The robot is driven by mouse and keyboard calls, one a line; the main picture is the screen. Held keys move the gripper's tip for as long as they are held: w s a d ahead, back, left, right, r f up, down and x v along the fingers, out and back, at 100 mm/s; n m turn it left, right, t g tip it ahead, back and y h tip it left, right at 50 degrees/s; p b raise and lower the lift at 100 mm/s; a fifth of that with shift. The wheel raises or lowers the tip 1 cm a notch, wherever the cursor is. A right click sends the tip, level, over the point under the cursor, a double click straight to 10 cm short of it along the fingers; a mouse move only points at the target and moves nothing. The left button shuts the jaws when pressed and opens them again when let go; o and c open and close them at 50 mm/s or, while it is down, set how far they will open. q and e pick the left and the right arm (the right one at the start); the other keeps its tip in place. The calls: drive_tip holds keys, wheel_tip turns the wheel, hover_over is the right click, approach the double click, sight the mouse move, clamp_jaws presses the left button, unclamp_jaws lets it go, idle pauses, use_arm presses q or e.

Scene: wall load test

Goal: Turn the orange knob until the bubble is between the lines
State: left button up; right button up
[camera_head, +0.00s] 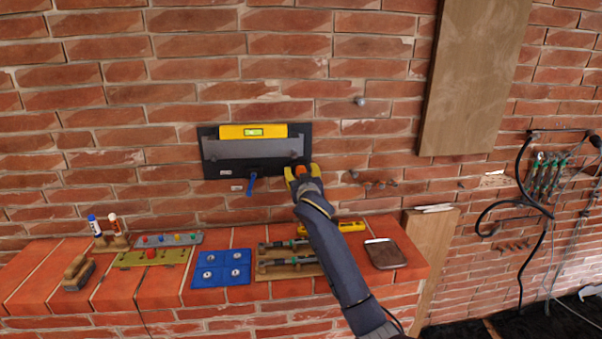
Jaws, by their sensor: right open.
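A dark panel (204,150) is mounted on the brick wall with a grey bar (250,148) on it. A yellow spirit level (227,132) sits along the top of the bar, with a green vial (253,132) in its middle. The bubble's place between the lines is too small to tell. The orange knob (301,169) is at the panel's lower right. My right gripper (302,172) is open, its yellow fingers around or just in front of the knob; contact cannot be told. A blue handle (251,184) hangs below the panel. My left gripper is not in view.
A wooden board (473,75) and cables (521,180) are at right.

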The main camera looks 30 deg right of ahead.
drive_tip(key=shift+w+d, duration=0.1)
drive_tip(key=shift+w, duration=0.2)
drive_tip(key=shift+c, duration=0.2)
clamp_jaws()
idle(0.3)
